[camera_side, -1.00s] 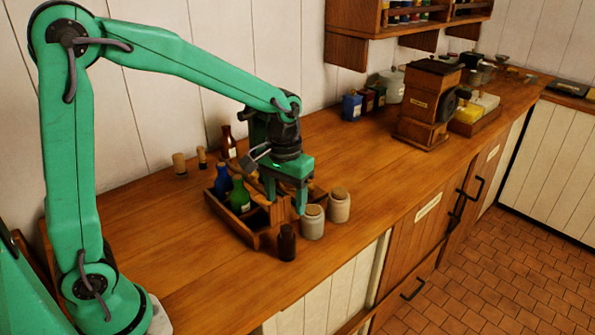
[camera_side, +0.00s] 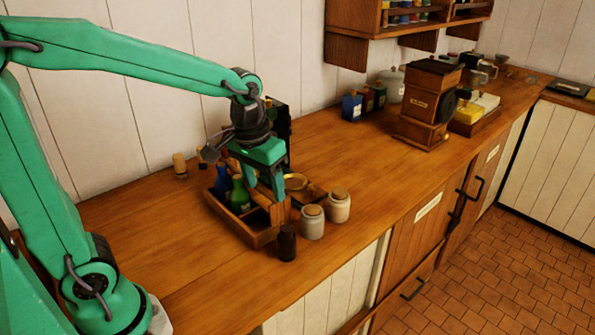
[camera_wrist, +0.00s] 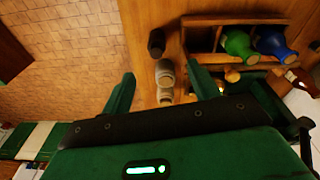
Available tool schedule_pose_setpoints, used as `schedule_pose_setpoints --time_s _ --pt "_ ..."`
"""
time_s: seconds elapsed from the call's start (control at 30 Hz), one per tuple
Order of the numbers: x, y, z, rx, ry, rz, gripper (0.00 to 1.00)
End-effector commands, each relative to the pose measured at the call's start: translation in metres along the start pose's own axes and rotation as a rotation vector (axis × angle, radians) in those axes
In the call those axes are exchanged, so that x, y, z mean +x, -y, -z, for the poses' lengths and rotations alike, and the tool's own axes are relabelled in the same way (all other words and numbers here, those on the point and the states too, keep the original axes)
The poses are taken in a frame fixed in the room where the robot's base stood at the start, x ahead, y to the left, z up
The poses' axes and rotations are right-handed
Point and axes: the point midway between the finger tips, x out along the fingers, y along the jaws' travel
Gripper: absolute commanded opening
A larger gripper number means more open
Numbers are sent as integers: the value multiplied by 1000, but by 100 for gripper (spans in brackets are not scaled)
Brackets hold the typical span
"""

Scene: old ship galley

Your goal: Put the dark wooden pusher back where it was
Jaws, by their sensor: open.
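No piece shows clearly enough for me to name it as the dark wooden pusher. A small dark brown upright piece (camera_side: 287,242) stands on the counter in front of the wooden caddy (camera_side: 236,229); whether it is wood or glass I cannot tell. It also shows in the wrist view (camera_wrist: 156,42). The caddy holds a blue bottle (camera_side: 222,180), a green bottle (camera_side: 240,196) and a round brass-rimmed thing (camera_side: 295,182). My gripper (camera_side: 264,190) is open, pointing down over the caddy's middle, and hides part of it. In the wrist view nothing is held between the fingers (camera_wrist: 163,86).
Two pale corked jars (camera_side: 312,223) (camera_side: 339,207) stand just right of the caddy. Short cork-topped pieces (camera_side: 180,165) stand by the wall. A wooden grinder (camera_side: 425,103) is farther right. The counter is clear at left and between caddy and grinder.

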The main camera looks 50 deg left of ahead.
Motion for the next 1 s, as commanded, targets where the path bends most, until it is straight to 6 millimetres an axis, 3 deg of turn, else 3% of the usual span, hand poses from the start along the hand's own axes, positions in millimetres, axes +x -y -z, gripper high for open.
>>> schedule_pose_setpoints --time_s 0.2,0.47,0.7,1.0 --pt "-29 11 -28 47 -103 -17 61" --pt "-51 23 -64 104 -219 -25 61" --pt "-60 32 -90 149 -309 -24 61" --pt "-61 35 -101 168 -344 -21 61"
